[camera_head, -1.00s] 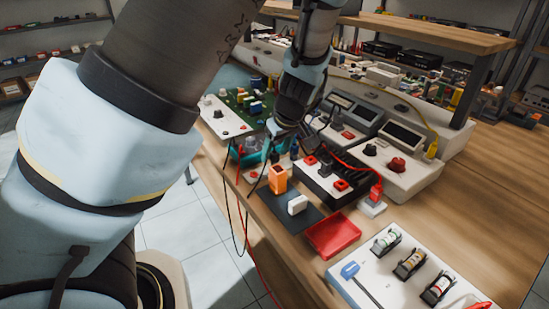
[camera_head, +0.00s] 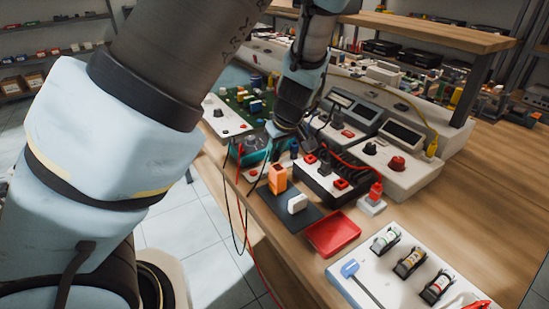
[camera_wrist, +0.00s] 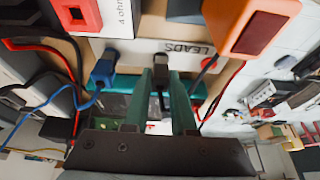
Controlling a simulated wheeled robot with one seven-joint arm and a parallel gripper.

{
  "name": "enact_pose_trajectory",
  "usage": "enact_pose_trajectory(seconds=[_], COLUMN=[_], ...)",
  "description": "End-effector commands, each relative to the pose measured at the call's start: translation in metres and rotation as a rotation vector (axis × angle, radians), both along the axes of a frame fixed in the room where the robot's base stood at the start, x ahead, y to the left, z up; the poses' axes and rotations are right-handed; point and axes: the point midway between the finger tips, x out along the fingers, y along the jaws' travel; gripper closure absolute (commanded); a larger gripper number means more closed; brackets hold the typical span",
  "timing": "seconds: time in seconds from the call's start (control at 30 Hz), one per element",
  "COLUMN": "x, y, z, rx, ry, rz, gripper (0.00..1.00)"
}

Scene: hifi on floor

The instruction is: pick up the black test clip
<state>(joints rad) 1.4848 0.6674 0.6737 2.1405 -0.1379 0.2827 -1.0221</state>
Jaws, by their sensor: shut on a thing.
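The black test clip (camera_wrist: 160,76) shows in the wrist view between the two teal fingers of my gripper (camera_wrist: 162,82), at the front of the white strip marked LEADS (camera_wrist: 130,48). My gripper is shut on the clip. I cannot tell whether the clip still touches the strip.
A blue clip (camera_wrist: 103,72) sits left of the fingers, and an orange block (camera_wrist: 250,25) stands to the right. Red and black leads hang over the bench edge. A red tray (camera_head: 332,234), a dark mat (camera_head: 270,203) and black terminal box (camera_head: 322,180) are nearby.

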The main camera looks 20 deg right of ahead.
Motion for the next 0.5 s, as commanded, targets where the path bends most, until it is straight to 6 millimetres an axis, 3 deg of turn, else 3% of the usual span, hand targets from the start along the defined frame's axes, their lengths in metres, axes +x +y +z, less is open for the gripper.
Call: enact_pose_trajectory(seconds=[0.3, 0.5], x=[0.000, 0.000], y=[0.000, -0.001], z=[0.003, 0.031], rx=[0.000, -0.006], ry=[0.000, -0.001], rz=[0.000, -0.001], gripper=[1.00, 1.00])
